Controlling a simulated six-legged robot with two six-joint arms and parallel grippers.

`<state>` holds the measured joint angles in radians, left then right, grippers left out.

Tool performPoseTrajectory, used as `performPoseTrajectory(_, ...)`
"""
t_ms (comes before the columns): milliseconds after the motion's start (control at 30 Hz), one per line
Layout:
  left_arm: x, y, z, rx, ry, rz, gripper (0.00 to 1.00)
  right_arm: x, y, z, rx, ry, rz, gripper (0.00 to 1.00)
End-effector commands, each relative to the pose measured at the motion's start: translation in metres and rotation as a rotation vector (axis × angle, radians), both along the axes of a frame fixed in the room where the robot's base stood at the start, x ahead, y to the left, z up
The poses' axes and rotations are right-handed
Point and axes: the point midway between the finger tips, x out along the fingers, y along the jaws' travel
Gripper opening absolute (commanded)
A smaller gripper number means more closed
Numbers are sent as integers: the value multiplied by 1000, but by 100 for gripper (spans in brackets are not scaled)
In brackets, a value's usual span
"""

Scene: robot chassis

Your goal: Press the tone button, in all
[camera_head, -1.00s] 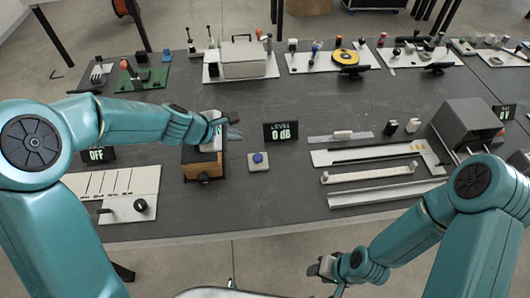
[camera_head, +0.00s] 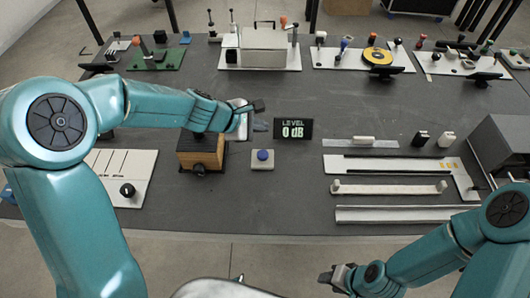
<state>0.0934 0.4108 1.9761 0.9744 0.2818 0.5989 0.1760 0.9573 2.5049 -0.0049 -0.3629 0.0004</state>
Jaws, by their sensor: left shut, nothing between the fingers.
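A blue round button (camera_head: 262,155) sits on a small light grey block on the dark table, in the middle of the view. Just behind it stands a black display (camera_head: 293,129) reading "LEVEL 0 dB". My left gripper (camera_head: 261,118) is shut and empty, above and behind the button, apart from it in the picture. Its exact height over the table is hard to tell. My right gripper (camera_head: 334,279) is low, in front of the table's front edge; its fingers are too small to read.
A wooden box with a dark top (camera_head: 200,152) stands left of the button, partly under my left forearm. A white panel with a black knob (camera_head: 127,190) lies further left. Long rails (camera_head: 390,188) lie to the right. Boards with devices (camera_head: 263,52) line the back.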

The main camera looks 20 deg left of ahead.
Motion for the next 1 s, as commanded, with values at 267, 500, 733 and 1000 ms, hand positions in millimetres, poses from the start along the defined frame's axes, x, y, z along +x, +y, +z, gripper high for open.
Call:
performPoseTrajectory(267,1,0,-12,0,0,0,0,0,0,-12,0,0,0,43)
performPoseTrajectory(500,3,-2,-44,1,0,-1,0,0,0,-41,0,0,0,43)
performPoseTrajectory(733,5,-3,-78,0,0,0,0,0,0,-74,0,0,0,43)
performPoseTrajectory(1000,4,-3,-89,1,0,-1,0,0,0,-86,0,0,0,43)
